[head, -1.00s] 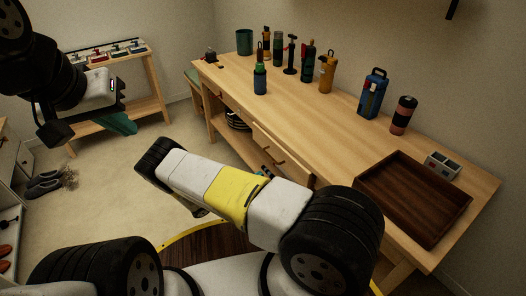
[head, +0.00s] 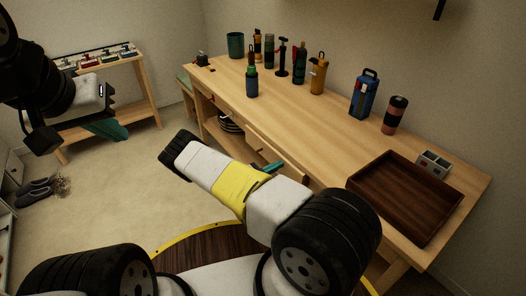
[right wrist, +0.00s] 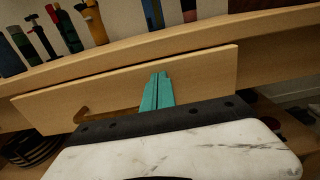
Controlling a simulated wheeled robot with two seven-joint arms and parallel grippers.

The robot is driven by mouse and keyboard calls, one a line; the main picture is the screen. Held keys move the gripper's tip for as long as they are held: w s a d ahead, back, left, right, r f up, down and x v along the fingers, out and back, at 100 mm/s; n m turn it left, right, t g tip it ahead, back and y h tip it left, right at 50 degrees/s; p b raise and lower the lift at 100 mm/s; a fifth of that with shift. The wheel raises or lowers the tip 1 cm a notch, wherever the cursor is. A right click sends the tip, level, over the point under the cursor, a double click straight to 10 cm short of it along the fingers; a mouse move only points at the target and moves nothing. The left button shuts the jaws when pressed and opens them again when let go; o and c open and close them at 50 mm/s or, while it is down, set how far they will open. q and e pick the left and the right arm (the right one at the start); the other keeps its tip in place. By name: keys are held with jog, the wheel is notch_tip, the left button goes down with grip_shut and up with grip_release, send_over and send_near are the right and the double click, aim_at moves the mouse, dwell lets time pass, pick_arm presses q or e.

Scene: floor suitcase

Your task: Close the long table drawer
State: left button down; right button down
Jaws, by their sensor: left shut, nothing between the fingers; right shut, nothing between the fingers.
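The long wooden table (head: 300,110) runs along the wall in the head view. Its long drawer (head: 262,139) stands out a little from under the tabletop. The drawer's pale front (right wrist: 205,72) and curved handle (right wrist: 95,112) fill the middle of the right wrist view. My right gripper (head: 272,166) is shut and empty, with its teal fingertips (right wrist: 160,76) in front of the drawer front, right of the handle; whether they touch it I cannot tell. My left gripper (head: 108,130) is shut and empty, away to the left over the floor.
Several bottles and a blue lantern-like container (head: 363,95) stand on the table. A dark wooden tray (head: 405,240) lies at its near right end. Another drawer (head: 206,93) is further left. A small bench (head: 150,100) stands at the back left. The floor between is clear.

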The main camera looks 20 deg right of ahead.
aim_at(286, 160)
jog(key=shift+x, duration=2.55)
jog(key=shift+r, duration=0.1)
